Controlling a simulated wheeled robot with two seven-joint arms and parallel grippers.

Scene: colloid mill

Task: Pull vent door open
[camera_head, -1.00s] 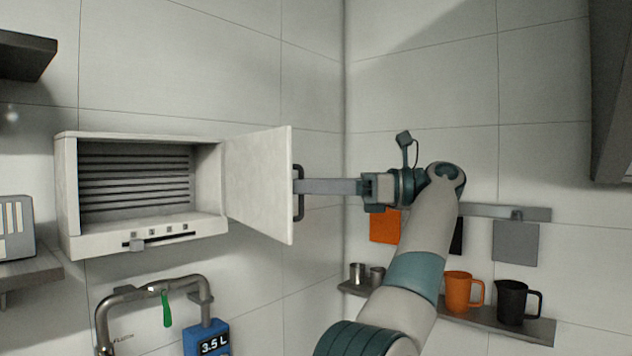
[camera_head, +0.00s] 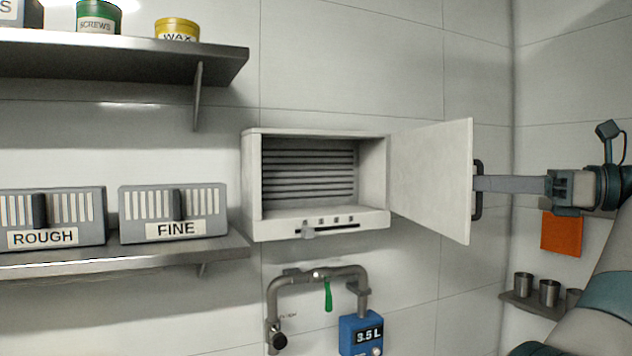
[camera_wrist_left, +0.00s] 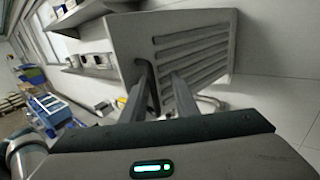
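The pale vent door (camera_head: 430,180) stands swung out from the right side of the white vent box (camera_head: 318,225). The box's inside with dark slats (camera_head: 308,170) is exposed. A dark bar handle (camera_head: 479,190) is at the door's free edge. My left gripper (camera_head: 482,184), on the arm at the right of the head view, reaches this handle. In the left wrist view its two fingers (camera_wrist_left: 160,98) are spread apart beside the handle (camera_wrist_left: 147,78), in front of the door's slatted outer face (camera_wrist_left: 185,55). Exact finger contact is unclear. My right gripper is not in view.
Shelves with the ROUGH box (camera_head: 50,215) and FINE box (camera_head: 172,212) are left of the vent. A pipe (camera_head: 320,275) with a green lever and a blue 3.5 L meter (camera_head: 361,335) are below. An orange cloth (camera_head: 562,232) and metal cups (camera_head: 535,290) are at right.

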